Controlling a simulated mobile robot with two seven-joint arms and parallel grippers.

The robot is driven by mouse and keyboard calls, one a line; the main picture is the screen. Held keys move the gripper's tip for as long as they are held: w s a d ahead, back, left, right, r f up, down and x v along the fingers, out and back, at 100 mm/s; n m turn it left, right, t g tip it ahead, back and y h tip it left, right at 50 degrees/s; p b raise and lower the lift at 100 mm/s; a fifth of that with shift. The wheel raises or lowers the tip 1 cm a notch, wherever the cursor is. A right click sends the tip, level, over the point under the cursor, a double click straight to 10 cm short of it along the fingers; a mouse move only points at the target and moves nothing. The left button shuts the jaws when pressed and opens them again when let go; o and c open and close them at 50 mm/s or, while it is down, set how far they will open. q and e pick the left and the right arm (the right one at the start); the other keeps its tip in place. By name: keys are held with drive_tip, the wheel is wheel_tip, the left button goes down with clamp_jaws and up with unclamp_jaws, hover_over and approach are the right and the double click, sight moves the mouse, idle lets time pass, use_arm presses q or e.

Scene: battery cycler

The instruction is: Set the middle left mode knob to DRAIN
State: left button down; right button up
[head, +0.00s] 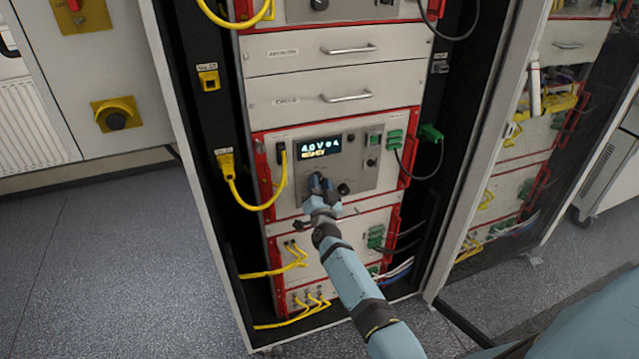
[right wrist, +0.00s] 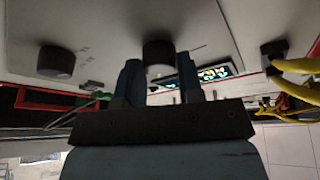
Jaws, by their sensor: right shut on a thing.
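The middle cycler panel (head: 365,172) is a grey face with a lit display (head: 319,147) reading about 4.0 V; its small yellow line is too blurred to read. My right gripper (head: 319,184) is at the left knob below the display. In the right wrist view, a round black knob (right wrist: 158,53) sits between the two fingers of my right gripper (right wrist: 160,68), which is shut on it. The knob's pointer and mode labels cannot be made out. A second black knob (head: 344,188) is just to the right, clear of the fingers; it also shows in the wrist view (right wrist: 55,62). My left gripper is out of view.
A yellow cable (head: 262,205) loops at the panel's left, and green connectors (head: 393,140) are at its right. Two drawers with handles (head: 347,97) are above. More cabled units (head: 295,257) are below. The rack's white frame (head: 187,190) borders the left.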

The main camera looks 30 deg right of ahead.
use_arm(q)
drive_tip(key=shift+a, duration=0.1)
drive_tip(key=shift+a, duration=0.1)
use_arm(e)
drive_tip(key=o, duration=0.9)
drive_tip(key=shift+s+f, duration=0.1)
drive_tip(key=shift+f, duration=0.05)
